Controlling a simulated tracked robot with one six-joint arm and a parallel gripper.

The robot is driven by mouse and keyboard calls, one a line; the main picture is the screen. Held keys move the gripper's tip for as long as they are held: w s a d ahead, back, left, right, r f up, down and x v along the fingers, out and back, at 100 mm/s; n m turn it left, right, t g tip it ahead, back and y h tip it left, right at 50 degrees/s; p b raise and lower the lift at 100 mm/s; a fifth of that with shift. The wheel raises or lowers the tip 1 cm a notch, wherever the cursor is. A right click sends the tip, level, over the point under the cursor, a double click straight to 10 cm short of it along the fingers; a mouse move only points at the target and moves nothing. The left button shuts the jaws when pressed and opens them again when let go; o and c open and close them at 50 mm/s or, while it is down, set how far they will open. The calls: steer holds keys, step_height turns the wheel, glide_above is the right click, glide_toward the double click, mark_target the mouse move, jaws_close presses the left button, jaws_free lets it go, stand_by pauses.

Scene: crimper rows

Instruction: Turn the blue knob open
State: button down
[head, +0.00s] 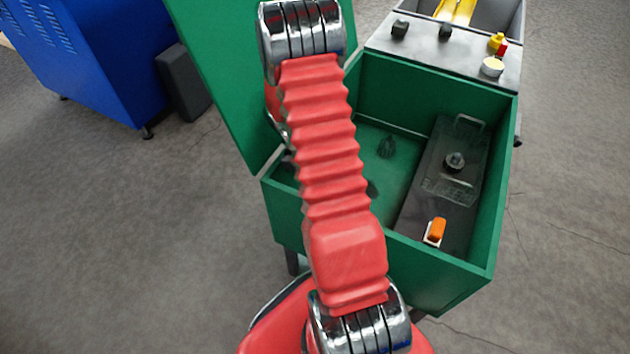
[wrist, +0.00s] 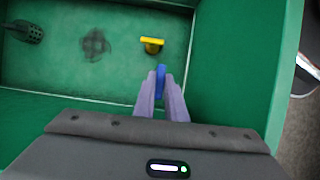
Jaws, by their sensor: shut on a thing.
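In the wrist view, the blue knob (wrist: 161,75) stands upright between the tips of my gripper (wrist: 162,88) inside a green box. The two pale purple fingers are shut on it, one on each side. The knob's lower part is hidden by the fingers. In the head view, neither the blue knob nor my gripper can be made out; my red arm covers the left part of the green box (head: 375,262).
A yellow handle (wrist: 152,44) sits just beyond the blue knob. A dark strainer-like part (wrist: 25,32) is at the far left. In the head view, an orange switch (head: 437,229) and a dark panel (head: 425,195) lie in the box. An open green lid (head: 215,70) rises at left.

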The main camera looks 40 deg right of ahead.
steer(key=shift+w, duration=0.15)
steer(key=c, duration=1.8)
jaws_free()
steer(key=v, duration=1.3)
steer(key=shift+r, duration=0.4)
